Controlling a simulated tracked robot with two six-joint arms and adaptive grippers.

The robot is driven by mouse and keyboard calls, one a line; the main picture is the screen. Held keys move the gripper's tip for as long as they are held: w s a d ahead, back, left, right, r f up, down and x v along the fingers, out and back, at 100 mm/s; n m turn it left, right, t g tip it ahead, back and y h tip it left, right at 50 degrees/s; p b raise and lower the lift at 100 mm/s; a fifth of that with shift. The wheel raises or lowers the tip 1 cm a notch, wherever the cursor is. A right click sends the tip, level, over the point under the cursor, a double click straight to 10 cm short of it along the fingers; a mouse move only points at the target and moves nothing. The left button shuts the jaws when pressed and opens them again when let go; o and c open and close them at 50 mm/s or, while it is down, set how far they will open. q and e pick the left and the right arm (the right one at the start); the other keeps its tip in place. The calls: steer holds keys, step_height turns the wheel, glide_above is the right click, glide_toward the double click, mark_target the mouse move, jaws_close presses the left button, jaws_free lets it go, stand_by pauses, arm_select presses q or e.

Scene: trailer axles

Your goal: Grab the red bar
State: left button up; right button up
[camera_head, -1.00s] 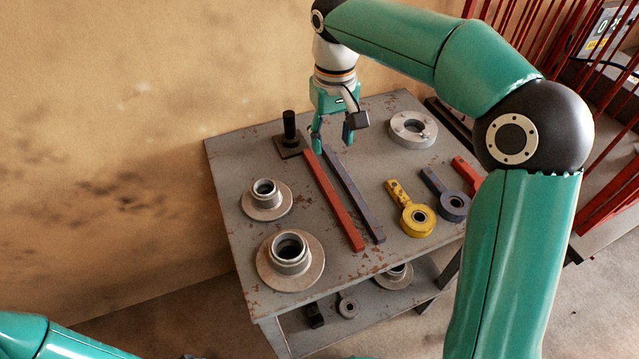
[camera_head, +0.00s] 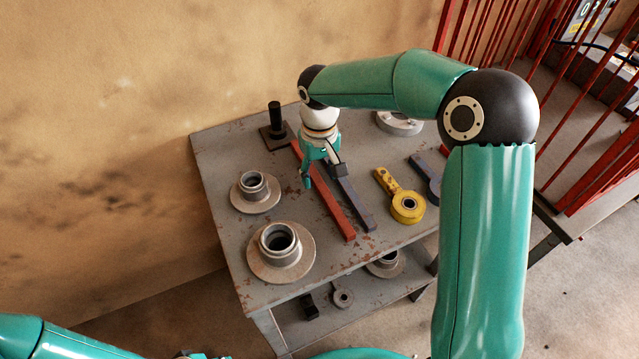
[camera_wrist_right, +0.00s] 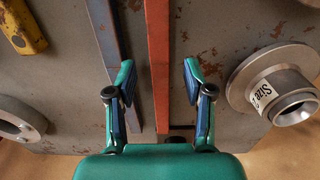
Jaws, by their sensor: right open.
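The red bar (camera_head: 337,217) lies flat on the grey table, long and narrow, beside a blue-grey bar (camera_head: 358,212). My right gripper (camera_head: 323,178) is open above the far part of the red bar. In the right wrist view, the red bar (camera_wrist_right: 158,50) runs between the spread fingers of my right gripper (camera_wrist_right: 158,76). The left finger in that view is close to the blue-grey bar (camera_wrist_right: 106,42). The gripper hides part of both bars in the head view. My left arm shows at the bottom left, its gripper not clearly visible.
The rusty grey table (camera_head: 222,160) also bears two flanged hubs (camera_head: 281,252) (camera_head: 256,190), a black post on a plate (camera_head: 276,126), a yellow ring-ended lever (camera_head: 405,204) and a metal ring (camera_head: 400,124). Red railings (camera_head: 590,130) stand at the right.

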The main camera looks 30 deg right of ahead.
step_height(320, 180, down, 2)
steer(key=shift+f, duration=0.15)
jaws_close()
stand_by(0.3)
steer(key=shift+w, duration=0.1)
